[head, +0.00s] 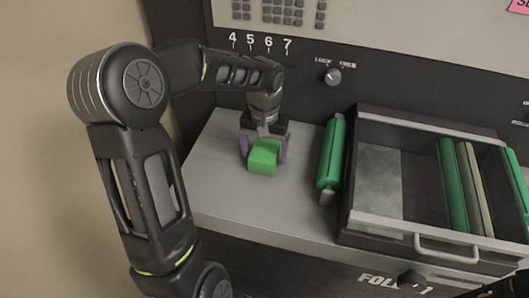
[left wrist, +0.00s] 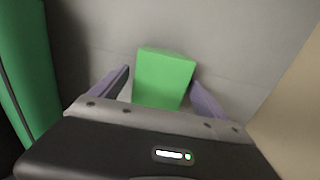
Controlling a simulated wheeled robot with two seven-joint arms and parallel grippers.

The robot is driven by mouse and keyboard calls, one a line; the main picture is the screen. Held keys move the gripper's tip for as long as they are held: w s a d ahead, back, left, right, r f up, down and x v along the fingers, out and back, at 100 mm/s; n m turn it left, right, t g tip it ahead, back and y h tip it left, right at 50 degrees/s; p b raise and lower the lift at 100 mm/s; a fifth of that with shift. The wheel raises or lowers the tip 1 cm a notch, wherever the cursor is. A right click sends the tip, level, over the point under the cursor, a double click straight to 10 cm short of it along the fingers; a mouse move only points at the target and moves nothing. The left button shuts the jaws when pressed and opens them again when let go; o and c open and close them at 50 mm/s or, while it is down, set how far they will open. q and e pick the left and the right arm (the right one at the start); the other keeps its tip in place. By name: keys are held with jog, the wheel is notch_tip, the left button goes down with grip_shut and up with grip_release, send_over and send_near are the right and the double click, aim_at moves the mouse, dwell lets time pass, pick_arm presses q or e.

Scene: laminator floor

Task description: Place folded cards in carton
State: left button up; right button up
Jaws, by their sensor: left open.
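A bright green block-shaped object (head: 263,157) stands on the light grey worktop. It also shows in the left wrist view (left wrist: 164,76); I cannot tell whether it is the folded cards or the carton. My left gripper (head: 263,148) points down over it, with its purple fingers on either side. In the left wrist view the left gripper (left wrist: 158,88) is open, with a visible gap between the block and at least the left finger. I make out no other object that is clearly cards or a carton.
A dark green roller (head: 331,154) lies right of the block on the grey worktop (head: 222,185). Beyond it is an open tray with a metal front rail and handle (head: 447,247), holding green rollers (head: 453,185). A control panel with a knob (head: 332,77) rises behind.

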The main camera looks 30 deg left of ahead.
aim_at(264, 151)
pick_arm(q)
notch_tip(264, 151, up, 12)
jog(key=shift+f+b, duration=0.25)
jog(key=shift+b, duration=0.15)
dwell(0.5)
